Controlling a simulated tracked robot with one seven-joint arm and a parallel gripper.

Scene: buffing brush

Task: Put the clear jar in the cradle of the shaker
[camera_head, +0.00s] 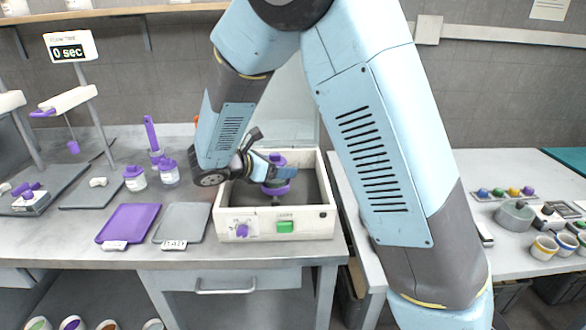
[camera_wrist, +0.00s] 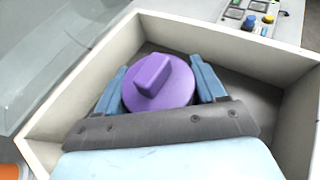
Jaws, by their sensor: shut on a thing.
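The shaker (camera_head: 310,222) is a cream open-topped box with a purple knob and a green button on its front. Inside it, a purple ring-like part (camera_head: 275,190), seemingly the cradle, shows below my gripper. My gripper (camera_head: 272,172) is inside the box, shut on a purple-lidded jar (camera_head: 277,158). In the wrist view its round lid (camera_wrist: 158,84) with a raised ridge sits between the two blue fingers. The jar's body is hidden, so I cannot tell whether it is clear or how it sits in the cradle.
A purple tray (camera_head: 129,223) and a grey tray (camera_head: 181,222) lie left of the shaker. A purple-handled brush (camera_head: 151,134) stands behind the jars. The box walls (camera_wrist: 85,85) surround my gripper closely. A side table at right holds small pots (camera_head: 544,248).

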